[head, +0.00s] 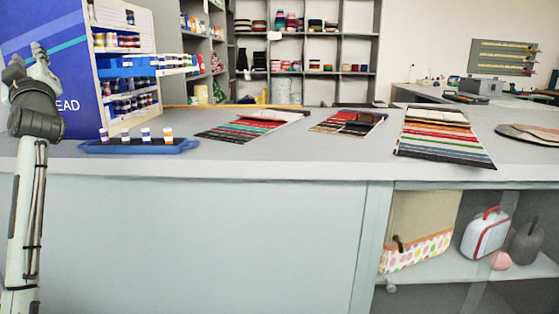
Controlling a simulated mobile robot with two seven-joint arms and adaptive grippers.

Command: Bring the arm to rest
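My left arm comes up at the left edge of the head view. Its gripper (40,62) points upward in front of the blue panel of the thread display, above the counter's left end. The fingers look small and I cannot tell whether they are open or shut. I see nothing clearly held in it. My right gripper and arm are not in view.
The grey counter (270,165) spans the view. A blue tray (185,147) with several spools lies near the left arm, beside the thread display (128,75). Swatch cards (443,135) lie at middle and right. An open shelf (440,280) holds bags below.

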